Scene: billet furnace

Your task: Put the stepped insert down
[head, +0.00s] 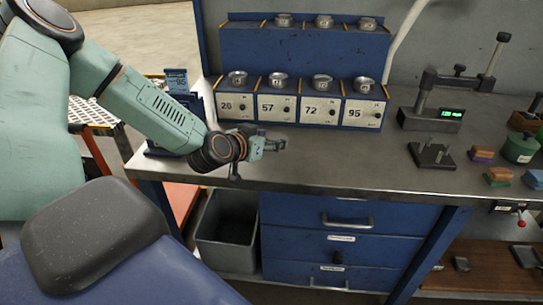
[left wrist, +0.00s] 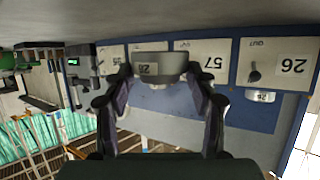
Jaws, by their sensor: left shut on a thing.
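The stepped insert (left wrist: 160,68) is a grey metal round piece with a small dark label, shown upside down in the left wrist view. My left gripper (left wrist: 158,84) is shut on it, with one finger on each side. In the head view my left gripper (head: 272,146) is over the front part of the metal bench top (head: 350,168), in front of the numbered blue rack (head: 300,124). The insert is small and hard to make out there. I cannot tell whether it touches the bench. My right gripper is not in view.
The rack has panels 26, 57, 72 and 95, with metal cups on its two levels. A dark stand with a green display (head: 440,116) and a small black fixture (head: 432,155) stand to the right. Coloured blocks (head: 482,154) lie farther right. The bench centre is clear.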

